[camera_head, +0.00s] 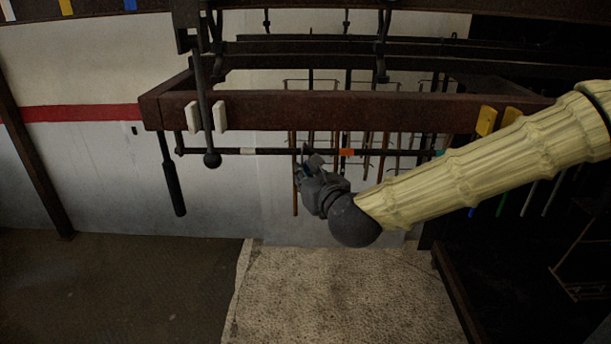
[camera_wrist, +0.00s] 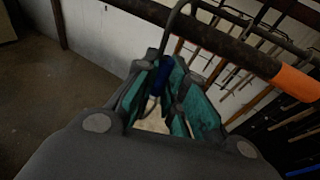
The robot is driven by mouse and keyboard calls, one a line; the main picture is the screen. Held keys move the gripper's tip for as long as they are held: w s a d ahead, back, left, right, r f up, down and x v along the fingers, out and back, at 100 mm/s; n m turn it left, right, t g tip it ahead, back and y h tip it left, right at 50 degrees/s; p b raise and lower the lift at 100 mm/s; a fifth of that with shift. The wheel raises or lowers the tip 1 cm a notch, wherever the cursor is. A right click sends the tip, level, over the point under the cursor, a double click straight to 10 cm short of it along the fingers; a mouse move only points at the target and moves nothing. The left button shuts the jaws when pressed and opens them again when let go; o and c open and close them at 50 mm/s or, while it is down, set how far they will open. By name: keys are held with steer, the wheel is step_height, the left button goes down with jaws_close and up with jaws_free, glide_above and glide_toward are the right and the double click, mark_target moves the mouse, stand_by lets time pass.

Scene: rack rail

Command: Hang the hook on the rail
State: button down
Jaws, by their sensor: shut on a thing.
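The rail (camera_head: 285,151) is a thin dark horizontal bar under a brown beam, with an orange band (camera_head: 347,152) and a white band (camera_head: 248,151). In the wrist view the rail (camera_wrist: 225,45) crosses the upper part, with its orange band at the right. My gripper (camera_head: 308,163) is just below the rail, left of the orange band. In the wrist view its teal-padded fingers (camera_wrist: 167,95) are shut on the hook's blue grip (camera_wrist: 159,76). The hook's grey wire rises across the rail and curves at its top; I cannot tell whether it rests on the rail.
The brown beam (camera_head: 330,109) runs above the rail, with white blocks (camera_head: 219,117) at left and yellow ones (camera_head: 485,121) at right. A dark ball-ended rod (camera_head: 205,110) hangs at the left. Several thin rods hang behind the rail. Floor below is clear.

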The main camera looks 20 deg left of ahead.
steer(key=shift+f, duration=0.25)
steer(key=c, duration=1.4)
jaws_free()
steer(key=v, duration=1.2)
